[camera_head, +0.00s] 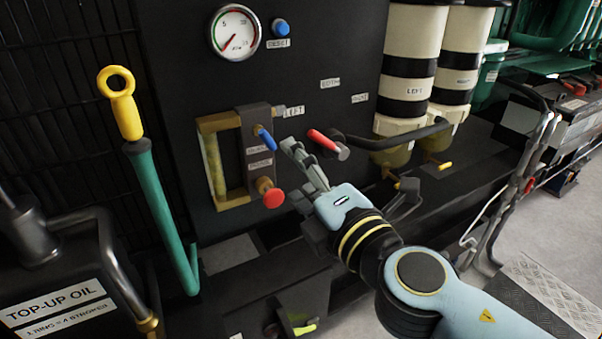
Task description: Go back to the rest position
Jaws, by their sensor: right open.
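My right gripper (348,168) is in the middle of the view, in front of the black panel (330,50). Its fingers are spread wide, with nothing seen between them. I cannot tell whether the finger near the lever touches anything. My left gripper is not in view.
A framed sight gauge (212,165) with a blue lever (265,137) and a red knob (270,194) is left of the gripper. Two striped filters (411,62) (462,60) stand at upper right. A green yellow-ringed rod (160,210) leans at left. Grey floor is open at lower right.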

